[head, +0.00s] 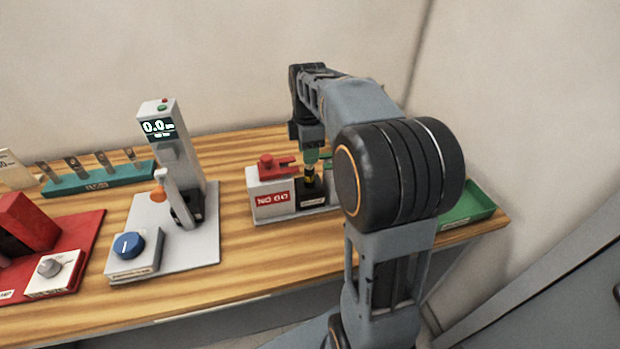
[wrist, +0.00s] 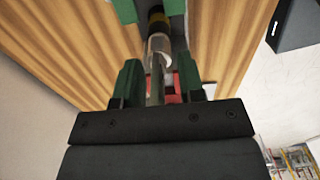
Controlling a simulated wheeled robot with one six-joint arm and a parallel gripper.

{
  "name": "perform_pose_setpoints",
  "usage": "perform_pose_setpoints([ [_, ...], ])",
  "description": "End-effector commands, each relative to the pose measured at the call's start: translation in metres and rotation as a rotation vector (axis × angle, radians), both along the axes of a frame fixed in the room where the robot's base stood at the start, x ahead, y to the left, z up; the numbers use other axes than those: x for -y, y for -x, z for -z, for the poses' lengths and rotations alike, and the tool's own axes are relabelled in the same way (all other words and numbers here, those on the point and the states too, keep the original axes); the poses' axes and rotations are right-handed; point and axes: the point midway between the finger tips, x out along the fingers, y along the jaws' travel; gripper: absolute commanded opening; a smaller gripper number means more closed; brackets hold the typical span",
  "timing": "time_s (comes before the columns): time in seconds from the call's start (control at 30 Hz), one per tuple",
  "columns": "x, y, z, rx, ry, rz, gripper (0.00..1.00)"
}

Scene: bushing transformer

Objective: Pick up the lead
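A slim upright piece, which I take to be the lead, has a black and yellow banded part (head: 311,172) in the head view. It stands at a dark block beside the white "NO 60" box. In the wrist view it shows as a pale rod with a clear collar (wrist: 158,48) and a yellow band. My gripper (head: 311,155) points down right over it. Its green fingers (wrist: 150,12) stand on either side of the piece, with a gap visible on the left. Contact on the right cannot be made out. My arm hides part of the area.
The white box (head: 271,205) with a red clamp-like part (head: 278,163) stands just left. A grey meter stand (head: 178,150) reading 0.0, a red device (head: 30,225) and a teal rack (head: 98,178) are further left. A green tray (head: 468,205) sits at the right table end.

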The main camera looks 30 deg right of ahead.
Motion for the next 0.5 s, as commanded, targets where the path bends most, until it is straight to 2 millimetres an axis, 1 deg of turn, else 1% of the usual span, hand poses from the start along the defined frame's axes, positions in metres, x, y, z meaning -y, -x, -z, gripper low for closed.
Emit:
perform_pose_setpoints([
  [0.1, 0.0, 0.0, 0.0, 0.0, 0.0, 0.0, 0.36],
  [0.13, 0.0, 0.0, -0.0001, 0.0, 0.0, 0.0, 0.34],
  [0.5, 0.0, 0.0, -0.0003, -0.001, 0.0, 0.0, 0.0],
])
